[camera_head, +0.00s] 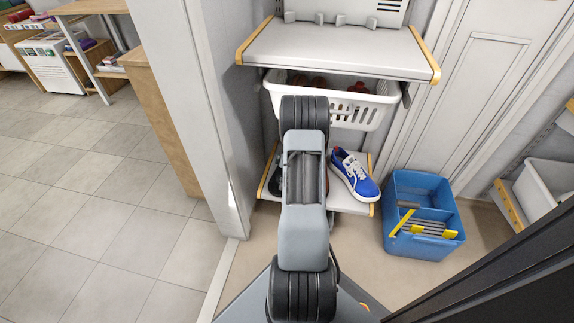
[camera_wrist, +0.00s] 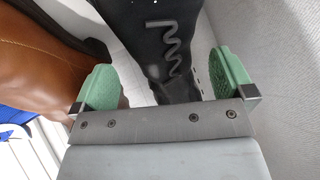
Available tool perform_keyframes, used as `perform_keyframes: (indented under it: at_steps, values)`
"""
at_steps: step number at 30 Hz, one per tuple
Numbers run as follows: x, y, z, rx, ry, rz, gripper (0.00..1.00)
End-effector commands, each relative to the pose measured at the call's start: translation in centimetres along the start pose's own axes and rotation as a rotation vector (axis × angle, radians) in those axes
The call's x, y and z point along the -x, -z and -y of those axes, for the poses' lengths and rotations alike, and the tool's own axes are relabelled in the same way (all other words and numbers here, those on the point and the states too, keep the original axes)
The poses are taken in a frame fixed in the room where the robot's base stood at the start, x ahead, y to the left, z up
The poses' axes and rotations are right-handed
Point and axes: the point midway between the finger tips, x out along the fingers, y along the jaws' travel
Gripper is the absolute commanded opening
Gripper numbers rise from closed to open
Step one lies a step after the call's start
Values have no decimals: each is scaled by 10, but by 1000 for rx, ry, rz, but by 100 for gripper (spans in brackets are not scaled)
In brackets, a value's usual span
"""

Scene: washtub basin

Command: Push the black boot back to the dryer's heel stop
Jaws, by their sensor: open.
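The black boot (camera_wrist: 150,30) fills the top middle of the wrist view, with a grey zigzag mark on it. Its lower end (camera_wrist: 180,92) shows between the two green finger pads, close in front of the palm. My gripper (camera_wrist: 165,68) is open, and I see nothing clamped in it. Whether a pad touches the boot I cannot tell. In the head view my own arm hides the gripper and most of the lower shelf (camera_head: 348,204). A grey unit with short prongs (camera_head: 340,14) stands on the upper shelf; whether it is the dryer is unclear. I cannot make out the heel stop.
A brown boot (camera_wrist: 45,60) stands close left of the gripper, and a pale wall (camera_wrist: 285,60) is close right. A blue and white shoe (camera_head: 355,176) sits on the lower shelf. A white basket (camera_head: 365,108) hangs above it. A blue caddy (camera_head: 420,240) stands right on the floor.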

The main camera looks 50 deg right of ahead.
Motion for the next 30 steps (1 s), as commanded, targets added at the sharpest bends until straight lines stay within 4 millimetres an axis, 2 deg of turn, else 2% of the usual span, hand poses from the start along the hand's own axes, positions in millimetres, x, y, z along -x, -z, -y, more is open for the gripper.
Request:
perform_keyframes:
  at_steps: [3,9,19,30]
  values:
    - [-21,-3,-1,2,2,-1,100]
    - [-42,-1,-1,1,1,1,100]
    - [-46,0,0,1,1,1,100]
    - [-45,0,-1,1,0,1,66]
